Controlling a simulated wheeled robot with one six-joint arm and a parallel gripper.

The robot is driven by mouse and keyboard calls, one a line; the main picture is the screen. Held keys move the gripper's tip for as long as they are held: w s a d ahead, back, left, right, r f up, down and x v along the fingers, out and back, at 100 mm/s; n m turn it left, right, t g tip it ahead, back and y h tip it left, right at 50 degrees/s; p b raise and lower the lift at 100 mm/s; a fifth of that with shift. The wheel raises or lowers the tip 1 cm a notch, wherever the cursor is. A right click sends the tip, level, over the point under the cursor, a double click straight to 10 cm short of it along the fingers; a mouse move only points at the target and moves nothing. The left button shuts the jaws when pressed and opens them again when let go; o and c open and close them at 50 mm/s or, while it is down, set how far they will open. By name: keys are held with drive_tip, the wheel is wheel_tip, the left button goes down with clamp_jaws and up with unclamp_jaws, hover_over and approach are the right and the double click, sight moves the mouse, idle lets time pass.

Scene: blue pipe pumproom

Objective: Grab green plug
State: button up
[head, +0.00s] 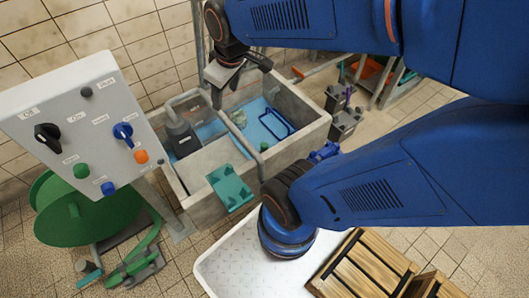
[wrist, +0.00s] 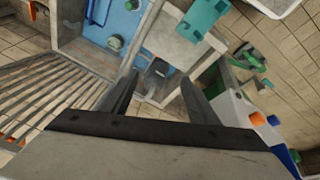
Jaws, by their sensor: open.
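No part is clearly marked as the green plug. A small green knob (head: 264,146) shows by the basin's near wall; a small green part (wrist: 132,5) is at the top edge of the wrist view. I cannot tell which is the plug. My gripper (head: 218,92) hangs above the basin's back, apart from both. In the wrist view its jaws (wrist: 160,80) are open and empty.
A grey pump (head: 181,137) stands in the basin. A teal bracket (head: 230,186) lies on the front ledge. A control panel (head: 88,125) and green reel (head: 85,215) are at left. A white tray (head: 235,262) and wooden crate (head: 362,268) are in front.

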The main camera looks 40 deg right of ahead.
drive_tip(key=w+d+f+n+g, duration=0.1)
drive_tip(key=w+d+f+n, duration=0.3)
drive_tip(key=w+d+f, duration=0.3)
drive_tip(key=n+g, duration=0.3)
drive_tip(key=n, duration=0.8)
hover_over(265, 144)
wheel_tip(265, 144, down, 38)
wheel_tip(265, 144, down, 10)
drive_tip(key=shift+f, duration=0.1)
drive_tip(key=shift+w+f, duration=0.1)
drive_tip(key=shift+f, duration=3.15)
drive_tip(key=c, duration=1.1)
